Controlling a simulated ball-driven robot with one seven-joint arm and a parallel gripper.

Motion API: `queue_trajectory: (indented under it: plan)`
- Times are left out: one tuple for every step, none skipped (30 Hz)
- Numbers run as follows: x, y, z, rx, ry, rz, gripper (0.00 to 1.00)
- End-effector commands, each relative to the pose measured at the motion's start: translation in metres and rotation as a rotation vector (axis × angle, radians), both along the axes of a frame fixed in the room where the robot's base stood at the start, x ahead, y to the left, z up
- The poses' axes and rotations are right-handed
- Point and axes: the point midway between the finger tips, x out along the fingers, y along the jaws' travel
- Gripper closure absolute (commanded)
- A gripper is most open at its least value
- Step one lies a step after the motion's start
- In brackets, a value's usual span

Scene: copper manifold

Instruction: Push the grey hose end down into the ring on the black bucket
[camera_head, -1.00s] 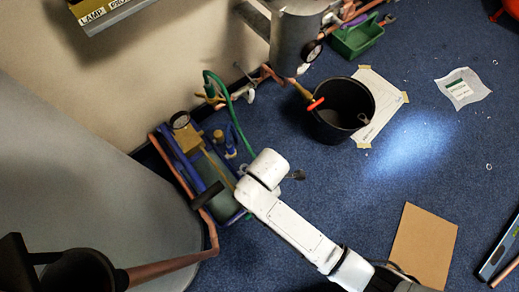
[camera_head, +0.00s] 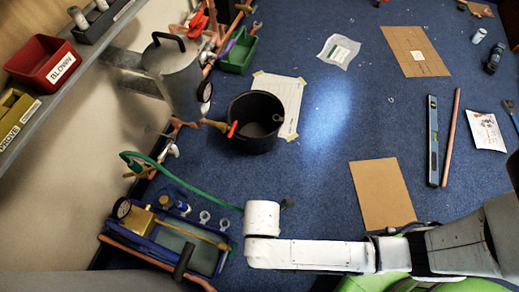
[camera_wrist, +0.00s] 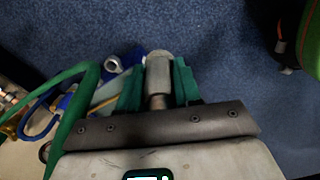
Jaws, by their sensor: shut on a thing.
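The black bucket (camera_head: 238,106) stands upright on the blue carpet in the head view. A red-orange piece (camera_head: 232,129) sits at its left rim, and a small pale ring (camera_head: 278,118) shows at its right inner side; I cannot tell if this is the task's ring. In the wrist view my gripper (camera_wrist: 157,84) is shut on the grey hose end (camera_wrist: 158,72), between its green fingers. The green hose (camera_wrist: 76,101) bends at the left. In the head view my wrist hides the jaws, below and apart from the bucket; the green hose (camera_head: 175,176) runs towards it.
A blue tray (camera_head: 222,262) with fittings lies left of my wrist. A grey tank (camera_head: 175,75) and copper pipes stand by the wall. A white sheet (camera_head: 290,95) lies beside the bucket, a brown board (camera_head: 382,194) farther right. Carpet between wrist and bucket is clear.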

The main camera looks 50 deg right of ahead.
Motion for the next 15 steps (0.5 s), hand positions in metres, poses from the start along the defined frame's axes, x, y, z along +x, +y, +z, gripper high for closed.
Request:
queue_trajectory:
  plan:
    - [0.000, 0.000, 0.001, 0.000, 0.000, 0.000, 1.00]
    - [0.000, 0.000, 0.001, 0.000, 0.000, 0.000, 1.00]
    - [0.000, 0.000, 0.003, 0.000, 0.000, 0.000, 1.00]
    - [0.000, 0.000, 0.004, 0.000, 0.000, 0.000, 1.00]
    - [0.000, 0.000, 0.005, 0.000, 0.000, 0.000, 1.00]
    - [0.000, 0.000, 0.007, 0.000, 0.000, 0.000, 1.00]
    - [0.000, 0.000, 0.008, 0.000, 0.000, 0.000, 1.00]
    - [0.000, 0.000, 0.010, 0.000, 0.000, 0.000, 1.00]
    - [0.000, 0.000, 0.012, -0.001, 0.001, 0.000, 1.00]
    - [0.000, 0.000, 0.013, -0.001, 0.001, 0.000, 1.00]
    - [0.000, 0.000, 0.014, -0.001, 0.001, 0.000, 1.00]
    - [0.000, 0.000, 0.016, -0.001, 0.001, 0.000, 1.00]
    - [0.000, 0.000, 0.017, -0.001, 0.001, 0.001, 1.00]
    - [0.000, 0.000, 0.018, -0.001, 0.001, 0.001, 1.00]
    - [0.000, 0.000, 0.020, 0.000, 0.000, 0.001, 1.00]
